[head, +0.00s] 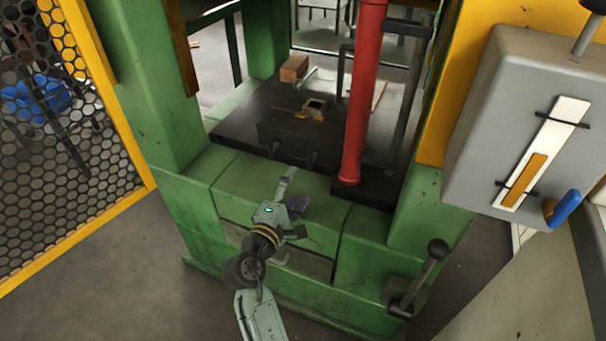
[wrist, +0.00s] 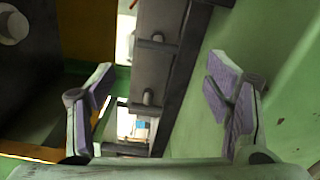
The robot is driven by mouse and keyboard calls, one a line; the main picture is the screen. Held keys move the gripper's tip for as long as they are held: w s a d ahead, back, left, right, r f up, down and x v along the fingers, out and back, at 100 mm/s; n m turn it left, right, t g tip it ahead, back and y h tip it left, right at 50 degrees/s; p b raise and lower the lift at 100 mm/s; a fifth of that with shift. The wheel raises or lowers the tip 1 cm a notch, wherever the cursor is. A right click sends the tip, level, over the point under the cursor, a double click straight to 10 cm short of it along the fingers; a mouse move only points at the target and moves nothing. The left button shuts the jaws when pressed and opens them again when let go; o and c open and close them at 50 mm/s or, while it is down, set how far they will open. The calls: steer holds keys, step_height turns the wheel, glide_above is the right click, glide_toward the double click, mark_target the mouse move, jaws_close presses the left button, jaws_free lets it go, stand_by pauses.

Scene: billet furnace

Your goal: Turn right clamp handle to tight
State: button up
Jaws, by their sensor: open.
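I cannot tell which peg is the right handle.
A red column (head: 360,100) rises right of the handles. A black-knobbed lever (head: 425,270) is at lower right. A grey box (head: 500,130) with a slotted gauge and blue handle (head: 565,208) hangs at right. Yellow-framed mesh (head: 65,150) stands at left. A small block (head: 293,68) lies on the bed.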

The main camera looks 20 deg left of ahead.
steer(key=shift+s, duration=1.6)
